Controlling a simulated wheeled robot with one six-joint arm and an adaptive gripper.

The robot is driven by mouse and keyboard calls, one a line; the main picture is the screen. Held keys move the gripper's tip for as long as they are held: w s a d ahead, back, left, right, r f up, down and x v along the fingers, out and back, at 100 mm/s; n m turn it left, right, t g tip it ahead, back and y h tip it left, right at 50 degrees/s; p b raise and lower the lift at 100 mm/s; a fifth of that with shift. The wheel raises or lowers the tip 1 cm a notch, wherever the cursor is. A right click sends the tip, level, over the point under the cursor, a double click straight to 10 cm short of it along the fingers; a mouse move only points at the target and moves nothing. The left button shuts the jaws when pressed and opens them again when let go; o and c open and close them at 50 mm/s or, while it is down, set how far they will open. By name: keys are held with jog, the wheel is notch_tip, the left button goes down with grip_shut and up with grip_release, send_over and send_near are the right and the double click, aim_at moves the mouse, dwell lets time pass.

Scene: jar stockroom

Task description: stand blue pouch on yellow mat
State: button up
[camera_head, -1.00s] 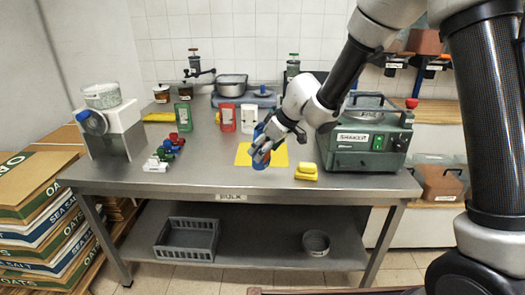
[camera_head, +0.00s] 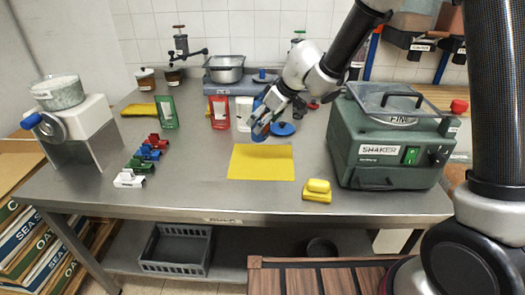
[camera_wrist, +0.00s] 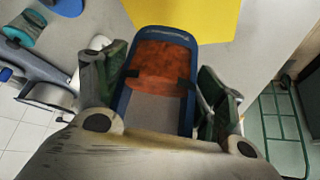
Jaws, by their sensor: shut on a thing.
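My gripper (camera_head: 264,118) is shut on the blue pouch (camera_head: 260,132), which shows in the head view as a blue shape at its tips. In the wrist view the pouch (camera_wrist: 158,103) has a blue border and a clear front with orange-brown contents, between the two fingers. The yellow mat (camera_head: 262,163) lies flat and bare on the steel table. In the head view the pouch appears just above the mat's far edge; its height over the table is hard to tell. The mat (camera_wrist: 205,18) also shows beyond the pouch in the wrist view.
The green shaker (camera_head: 385,150) stands right of the mat, with a yellow block (camera_head: 317,191) near the front edge. Red (camera_head: 219,112), green (camera_head: 166,112) and white (camera_head: 244,115) pouches stand behind. Several coloured clips (camera_head: 141,165) lie left. A blue disc (camera_head: 283,129) lies behind the mat.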

jog(key=shift+f, duration=4.8)
jog(key=shift+f, duration=0.1)
jog(key=o, duration=1.3)
jog(key=shift+c, duration=0.2)
jog(key=v, duration=1.2)
